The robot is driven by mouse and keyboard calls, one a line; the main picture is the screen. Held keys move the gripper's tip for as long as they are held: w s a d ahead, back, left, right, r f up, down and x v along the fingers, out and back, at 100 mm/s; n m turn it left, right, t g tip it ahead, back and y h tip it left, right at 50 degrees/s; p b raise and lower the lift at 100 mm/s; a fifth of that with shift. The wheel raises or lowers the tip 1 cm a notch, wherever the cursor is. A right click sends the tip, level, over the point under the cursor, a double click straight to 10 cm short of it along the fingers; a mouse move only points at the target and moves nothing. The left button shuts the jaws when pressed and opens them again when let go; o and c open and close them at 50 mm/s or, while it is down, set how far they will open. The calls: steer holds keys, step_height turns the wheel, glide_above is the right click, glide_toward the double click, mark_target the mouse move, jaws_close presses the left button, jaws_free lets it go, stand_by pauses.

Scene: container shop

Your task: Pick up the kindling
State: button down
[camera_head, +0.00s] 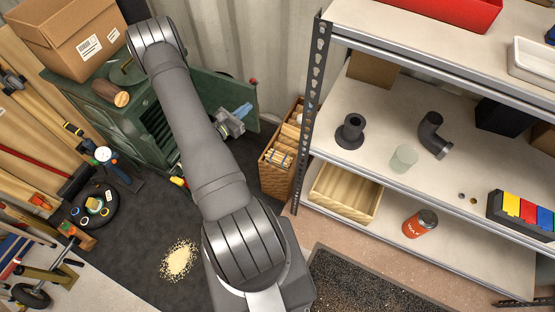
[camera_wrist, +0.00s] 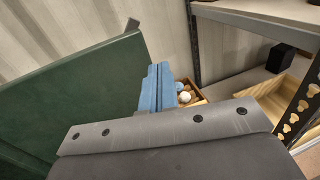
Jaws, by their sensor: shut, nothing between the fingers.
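In the wrist view, a tan container (camera_wrist: 198,100) with pale round ends (camera_wrist: 184,97) shows just beyond and right of the fingers. My gripper (camera_head: 242,109) has blue fingers, which also show in the wrist view (camera_wrist: 158,85). They are closed together and empty, left of and above the basket, apart from it.
A green cabinet (camera_head: 107,104) with an open door (camera_head: 215,92) stands beside my gripper; a cut log (camera_head: 122,99) lies on top. The rack's perforated post (camera_head: 313,85) rises right of the basket. Yellowish shavings (camera_head: 179,260) lie on the dark floor mat.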

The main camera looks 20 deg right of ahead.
steer(key=c, duration=0.5)
jaws_free()
steer(key=s+d+f+m+g+y, duration=0.85)
steer(key=s+f+g, duration=0.35)
steer(key=s+g, duration=0.15)
steer(key=m+t+y, duration=0.5)
steer(key=m+y, duration=0.1)
steer(key=y, duration=0.1)
glide_above(278, 156)
steer(key=shift+g, duration=0.25)
steer(key=f, duration=1.4)
steer(key=shift+s+d+f, duration=0.15)
steer(key=shift+d+f, duration=0.15)
steer(key=shift+d, duration=0.05)
steer(key=shift+a+f, duration=0.15)
steer(key=shift+f, duration=1.2)
steer(key=shift+a+f, duration=0.15)
steer(key=shift+f, duration=1.15)
